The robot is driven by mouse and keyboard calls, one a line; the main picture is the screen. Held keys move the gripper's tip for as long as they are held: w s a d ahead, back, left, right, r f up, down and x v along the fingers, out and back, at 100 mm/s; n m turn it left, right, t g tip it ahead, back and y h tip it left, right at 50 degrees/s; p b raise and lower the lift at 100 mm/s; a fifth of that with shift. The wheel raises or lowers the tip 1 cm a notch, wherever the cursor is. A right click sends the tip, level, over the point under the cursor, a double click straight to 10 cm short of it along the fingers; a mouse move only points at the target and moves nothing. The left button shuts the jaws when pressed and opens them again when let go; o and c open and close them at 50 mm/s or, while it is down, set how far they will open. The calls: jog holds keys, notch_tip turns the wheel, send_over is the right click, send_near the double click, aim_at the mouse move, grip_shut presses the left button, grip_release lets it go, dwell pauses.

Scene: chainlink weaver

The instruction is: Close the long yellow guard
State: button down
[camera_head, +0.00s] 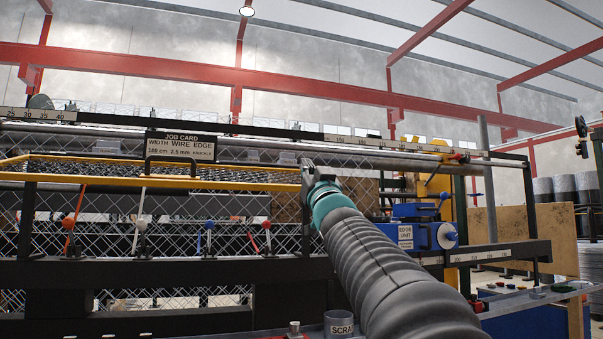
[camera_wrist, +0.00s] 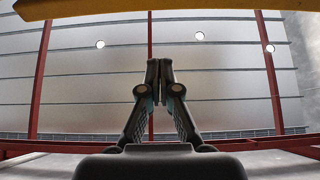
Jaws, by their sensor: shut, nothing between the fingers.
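The long yellow guard (camera_head: 230,186) is a yellow-edged frame with wire mesh at the left of the head view. It looks tilted up off vertical, its front bar running across the machine. A dark handle-like loop (camera_head: 148,168) shows near its middle. My gripper (camera_head: 306,164) is at the guard's right end; whether it touches cannot be told. A yellow bar (camera_wrist: 150,8), probably part of the guard, crosses the top of the wrist view, beyond the fingertips. My gripper (camera_wrist: 159,66) has its fingers together and points up, with nothing between them.
A job card (camera_head: 180,146) stands behind the guard. Levers with coloured knobs (camera_head: 68,223) line the front below it. A blue edge unit (camera_head: 425,236) sits right of my arm, and a scrap cup (camera_head: 339,324) stands below. Open air lies above the machine.

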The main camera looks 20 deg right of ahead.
jog(key=shift+w+d+f+b, duration=0.1)
jog(key=shift+w+f+b, duration=0.35)
jog(key=shift+w+f, duration=0.9)
jog(key=shift+s, duration=0.1)
jog(key=shift+f, duration=0.15)
